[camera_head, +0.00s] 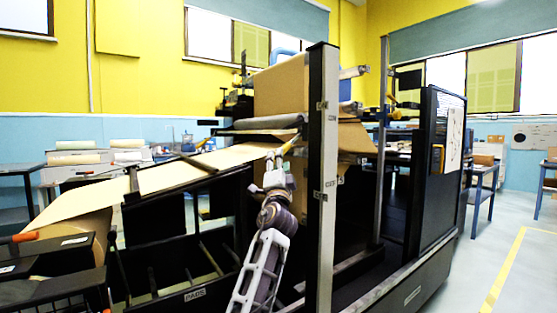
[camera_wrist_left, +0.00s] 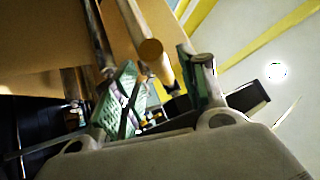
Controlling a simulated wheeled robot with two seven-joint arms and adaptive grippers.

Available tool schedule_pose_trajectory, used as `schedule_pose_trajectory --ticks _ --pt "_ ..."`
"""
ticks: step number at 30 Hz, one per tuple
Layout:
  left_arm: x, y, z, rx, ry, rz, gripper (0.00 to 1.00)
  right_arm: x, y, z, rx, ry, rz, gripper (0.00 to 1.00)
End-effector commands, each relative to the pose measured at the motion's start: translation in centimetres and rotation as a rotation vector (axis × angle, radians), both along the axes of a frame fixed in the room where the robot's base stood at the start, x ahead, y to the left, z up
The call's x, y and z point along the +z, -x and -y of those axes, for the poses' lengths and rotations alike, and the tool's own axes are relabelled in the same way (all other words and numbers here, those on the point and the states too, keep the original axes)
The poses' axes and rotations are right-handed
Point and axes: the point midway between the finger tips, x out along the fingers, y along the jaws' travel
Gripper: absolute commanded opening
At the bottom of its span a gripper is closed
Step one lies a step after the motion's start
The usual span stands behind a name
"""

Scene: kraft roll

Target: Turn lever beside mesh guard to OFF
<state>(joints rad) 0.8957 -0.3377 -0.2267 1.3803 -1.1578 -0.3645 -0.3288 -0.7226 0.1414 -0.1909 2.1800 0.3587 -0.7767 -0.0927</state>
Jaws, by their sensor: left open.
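My left gripper (camera_head: 287,148) is raised at the middle of the machine, close to the paper web and left of a dark upright post. In the left wrist view its two fingers with green pads (camera_wrist_left: 160,85) stand apart, and the gripper is open. A tan bar with a round end (camera_wrist_left: 151,50) shows at and beyond the fingertips; I cannot tell whether they touch it or whether it is the lever. I cannot make out the lever or the mesh guard for certain, nor any OFF marking. My right gripper is not in view.
Kraft paper (camera_head: 160,178) slopes across the machine, up to a large sheet (camera_head: 282,84). The dark post (camera_head: 322,180) stands close to my arm. A black panel (camera_head: 443,165) is at right. An orange handle (camera_head: 24,237) shows at lower left. Open floor lies right.

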Motion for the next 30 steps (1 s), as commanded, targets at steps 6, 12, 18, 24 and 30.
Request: schedule_pose_trajectory --ticks 6,12,18,24,30 --pt "-1.0 1.5 0.0 0.000 0.001 -0.001 0.42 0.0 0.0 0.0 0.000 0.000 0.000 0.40" --pt "-1.6 2.4 0.1 -0.001 0.000 -0.002 0.42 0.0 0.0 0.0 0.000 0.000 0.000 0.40" --pt "-1.7 2.8 0.1 -0.002 0.000 -0.001 0.42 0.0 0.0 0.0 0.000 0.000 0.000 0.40" --pt "-1.7 2.8 0.1 -0.002 0.000 -0.001 0.42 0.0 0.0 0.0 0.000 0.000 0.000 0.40" --pt "-1.9 2.6 -0.1 0.000 0.000 -0.003 0.22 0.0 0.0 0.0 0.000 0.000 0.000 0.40"
